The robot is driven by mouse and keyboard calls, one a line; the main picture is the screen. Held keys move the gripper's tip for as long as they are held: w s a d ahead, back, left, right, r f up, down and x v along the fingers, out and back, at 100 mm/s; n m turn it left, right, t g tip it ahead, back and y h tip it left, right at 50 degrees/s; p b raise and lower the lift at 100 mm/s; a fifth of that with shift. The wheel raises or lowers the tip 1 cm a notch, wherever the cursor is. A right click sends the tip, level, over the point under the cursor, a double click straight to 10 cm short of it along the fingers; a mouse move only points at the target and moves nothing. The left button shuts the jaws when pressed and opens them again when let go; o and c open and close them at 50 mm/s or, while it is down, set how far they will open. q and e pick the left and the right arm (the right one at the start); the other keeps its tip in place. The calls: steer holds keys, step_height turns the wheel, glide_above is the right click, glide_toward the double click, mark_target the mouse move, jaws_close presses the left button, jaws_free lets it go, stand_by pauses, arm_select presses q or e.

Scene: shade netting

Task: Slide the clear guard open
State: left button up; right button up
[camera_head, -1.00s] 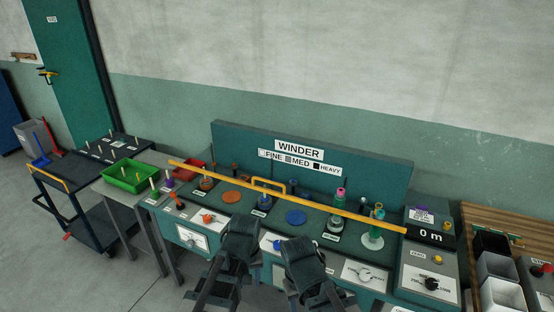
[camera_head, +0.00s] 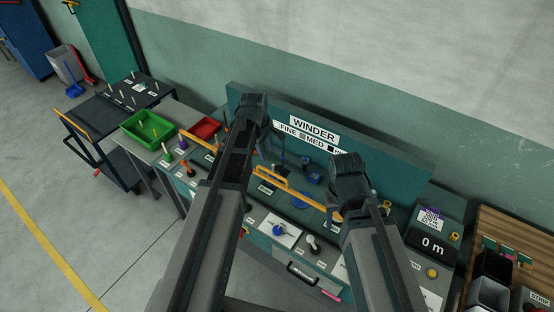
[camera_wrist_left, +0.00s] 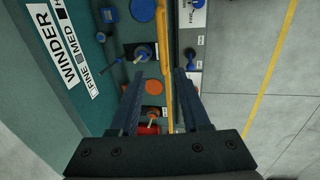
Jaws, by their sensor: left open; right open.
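The clear guard's yellow edge bar (camera_head: 313,201) runs along the front of the winder bench, with a raised yellow handle (camera_head: 268,172) near its middle. The clear panel itself is too faint to make out. My left gripper (camera_head: 254,104) is over the left part of the winder, hiding part of the bar. In the left wrist view its open fingers (camera_wrist_left: 161,76) are on either side of the yellow bar (camera_wrist_left: 169,100); I cannot tell the height gap. My right gripper (camera_head: 347,166) is over the right part, near the bar's right end, open and seemingly empty.
The winder's teal back panel (camera_head: 382,150) stands behind my grippers. A green bin (camera_head: 148,130) and a red bin (camera_head: 205,128) are at left. A 0 m display (camera_head: 432,245) is at right.

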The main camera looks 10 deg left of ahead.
arm_select(q)
steer(key=shift+s, duration=0.15)
steer(key=b, duration=1.4)
glide_toward(271, 172)
steer(key=f, duration=0.2)
steer(key=w+f, duration=0.1)
steer(key=f, duration=0.5)
steer(key=shift+w+d, duration=0.25)
steer(key=shift+d, duration=0.05)
steer(key=shift+r, duration=0.1)
jaws_close()
